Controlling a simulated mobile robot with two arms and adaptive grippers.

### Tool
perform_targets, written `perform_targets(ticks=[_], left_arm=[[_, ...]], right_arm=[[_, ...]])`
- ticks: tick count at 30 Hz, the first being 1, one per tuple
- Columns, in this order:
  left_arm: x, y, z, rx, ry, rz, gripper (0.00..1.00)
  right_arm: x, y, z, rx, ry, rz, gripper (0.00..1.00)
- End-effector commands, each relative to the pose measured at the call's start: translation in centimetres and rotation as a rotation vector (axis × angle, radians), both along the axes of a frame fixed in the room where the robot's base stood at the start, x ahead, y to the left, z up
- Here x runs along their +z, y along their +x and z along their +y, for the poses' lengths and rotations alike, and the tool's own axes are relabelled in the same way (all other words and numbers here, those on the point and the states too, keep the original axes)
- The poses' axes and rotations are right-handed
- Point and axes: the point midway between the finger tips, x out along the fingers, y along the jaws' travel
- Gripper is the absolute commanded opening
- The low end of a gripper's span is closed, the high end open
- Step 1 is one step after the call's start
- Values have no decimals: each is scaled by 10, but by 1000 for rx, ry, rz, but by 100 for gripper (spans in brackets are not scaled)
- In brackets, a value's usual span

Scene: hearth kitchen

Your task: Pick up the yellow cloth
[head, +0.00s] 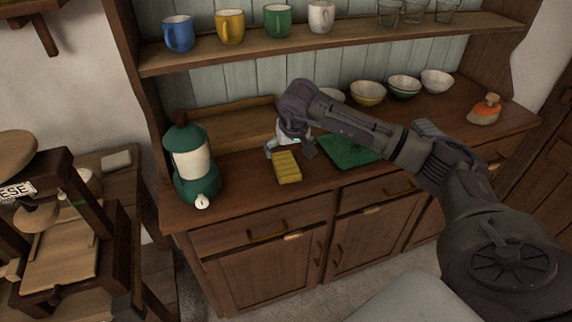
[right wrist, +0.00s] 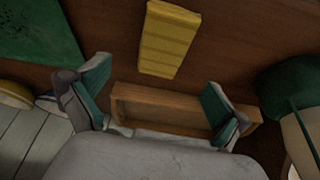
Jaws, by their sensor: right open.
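The yellow cloth (head: 287,168) lies folded on the wooden counter of the hutch, near its front edge. It also shows in the right wrist view (right wrist: 168,40), ahead of the fingertips and between their lines. My right gripper (head: 290,151) is open and empty, just behind and above the cloth in the head view. In the right wrist view its two fingers (right wrist: 155,95) are spread wide, apart from the cloth. My left gripper is not in view.
A green and cream dispenser (head: 190,165) stands left of the cloth. A green cloth (head: 350,151) lies to the right. A shallow wooden tray (head: 233,126) is behind. Bowls (head: 368,93) line the back, and mugs (head: 230,27) stand on the shelf above.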

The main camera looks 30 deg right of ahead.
Motion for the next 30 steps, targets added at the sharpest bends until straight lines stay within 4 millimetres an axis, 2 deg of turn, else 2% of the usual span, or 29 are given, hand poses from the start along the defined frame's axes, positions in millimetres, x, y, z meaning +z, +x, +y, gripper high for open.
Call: perform_targets(ticks=[3, 8, 13, 17, 26, 30], left_arm=[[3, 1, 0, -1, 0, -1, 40], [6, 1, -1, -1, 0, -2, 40], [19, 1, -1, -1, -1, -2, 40], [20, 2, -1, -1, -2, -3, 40], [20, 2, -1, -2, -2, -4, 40], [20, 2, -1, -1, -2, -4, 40]], right_arm=[[-12, 5, -1, 0, 1, 1, 100], [-22, 7, -2, 1, 2, 0, 100], [-46, 11, -3, 0, 4, 4, 100], [-62, 18, -6, 0, 3, 1, 100], [-67, 20, -7, 0, 3, -2, 100], [-67, 20, -7, 0, 3, -2, 78]])
